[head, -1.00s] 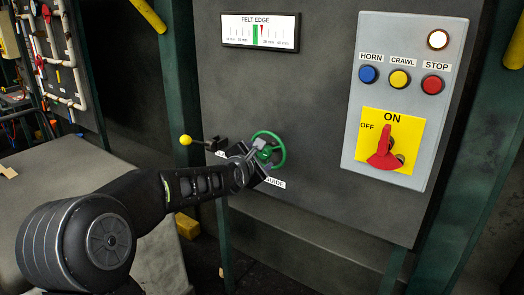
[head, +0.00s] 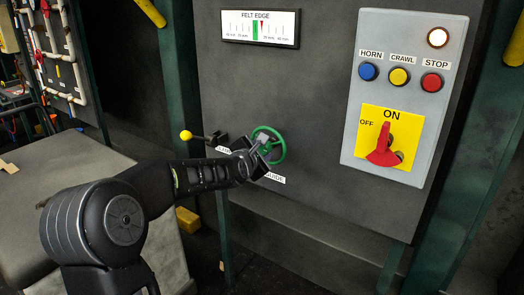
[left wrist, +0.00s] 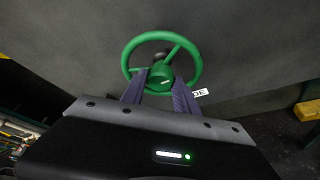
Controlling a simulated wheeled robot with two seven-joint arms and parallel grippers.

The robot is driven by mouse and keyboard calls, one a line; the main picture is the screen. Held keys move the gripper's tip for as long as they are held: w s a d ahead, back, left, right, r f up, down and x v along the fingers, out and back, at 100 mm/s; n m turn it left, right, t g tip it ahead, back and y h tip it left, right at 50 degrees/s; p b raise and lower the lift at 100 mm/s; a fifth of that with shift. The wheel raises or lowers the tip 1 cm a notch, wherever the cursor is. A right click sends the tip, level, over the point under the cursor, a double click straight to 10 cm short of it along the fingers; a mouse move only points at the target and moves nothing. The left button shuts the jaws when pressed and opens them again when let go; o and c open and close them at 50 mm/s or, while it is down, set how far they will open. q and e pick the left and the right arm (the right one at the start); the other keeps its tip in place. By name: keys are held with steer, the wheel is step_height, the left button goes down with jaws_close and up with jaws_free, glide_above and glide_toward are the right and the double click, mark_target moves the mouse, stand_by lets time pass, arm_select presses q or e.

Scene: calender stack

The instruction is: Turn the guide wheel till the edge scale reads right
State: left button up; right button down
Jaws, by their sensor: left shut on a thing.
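The green guide wheel (head: 279,154) sits low on the dark machine panel. My left gripper (head: 262,149) is shut on the wheel at its hub. In the left wrist view, the two fingers lie on either side of the hub (left wrist: 160,77), and the rim and spokes (left wrist: 197,64) show beyond them. The edge scale (head: 285,39), marked FELT EDGE, is higher on the panel. It has a green band (head: 255,31) and a red pointer (head: 262,27). The pointer appears just right of the band. My right gripper is not in view.
Right of the wheel, a grey control box (head: 455,75) carries HORN, CRAWL and STOP buttons, a lit lamp (head: 437,37) and a red switch (head: 384,147) at ON. A yellow-knobbed lever (head: 186,135) juts out close left of the wheel.

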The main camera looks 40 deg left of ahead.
arm_select(q)
jaws_close()
steer(key=shift+d+f, duration=0.1)
